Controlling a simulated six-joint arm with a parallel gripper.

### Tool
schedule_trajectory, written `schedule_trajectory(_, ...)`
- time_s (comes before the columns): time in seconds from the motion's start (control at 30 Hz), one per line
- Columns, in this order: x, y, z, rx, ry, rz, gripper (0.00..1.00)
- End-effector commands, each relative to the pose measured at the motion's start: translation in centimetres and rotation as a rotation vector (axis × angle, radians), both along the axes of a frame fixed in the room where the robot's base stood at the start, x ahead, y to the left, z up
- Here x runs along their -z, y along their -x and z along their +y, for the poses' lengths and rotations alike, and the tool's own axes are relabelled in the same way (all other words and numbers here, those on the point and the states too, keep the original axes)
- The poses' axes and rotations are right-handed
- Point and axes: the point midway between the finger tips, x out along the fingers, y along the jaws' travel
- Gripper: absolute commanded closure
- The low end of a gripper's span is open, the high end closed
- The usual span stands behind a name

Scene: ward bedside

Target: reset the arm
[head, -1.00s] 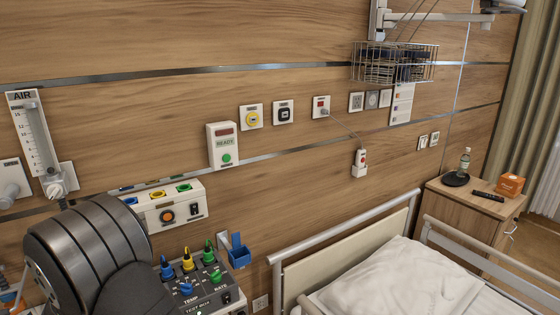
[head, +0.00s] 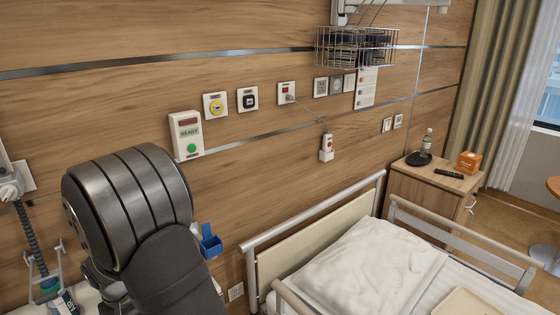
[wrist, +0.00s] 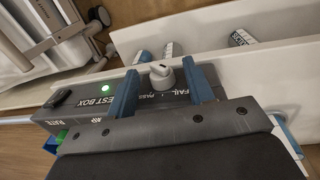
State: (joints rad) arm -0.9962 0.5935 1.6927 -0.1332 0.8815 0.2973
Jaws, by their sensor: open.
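My gripper (wrist: 161,88) is in the wrist view, its two blue fingers apart and open. Between the fingers shows a pale knob (wrist: 162,73) on the grey test box (wrist: 95,92). I cannot tell whether a finger touches it. In the head view my dark arm fills the lower left and covers the test box. My gripper does not show there.
A wall unit (head: 187,135) reads "READY" above a green button. A blue holder (head: 209,243) is right of my arm. The bed (head: 362,262) and a bedside cabinet (head: 428,188) stand to the right. A wire basket (head: 356,47) hangs above. White panels (wrist: 225,32) lie beyond the box.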

Motion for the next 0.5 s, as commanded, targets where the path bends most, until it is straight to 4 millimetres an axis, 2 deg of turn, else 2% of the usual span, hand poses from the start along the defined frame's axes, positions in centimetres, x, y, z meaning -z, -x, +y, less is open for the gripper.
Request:
schedule_trajectory(0.17, -0.1, -0.3, -0.2, 0.004, -0.072, 0.070, 0.52)
schedule_trajectory(0.5, -5.8, -0.2, -0.1, -0.001, -0.078, 0.074, 0.52)
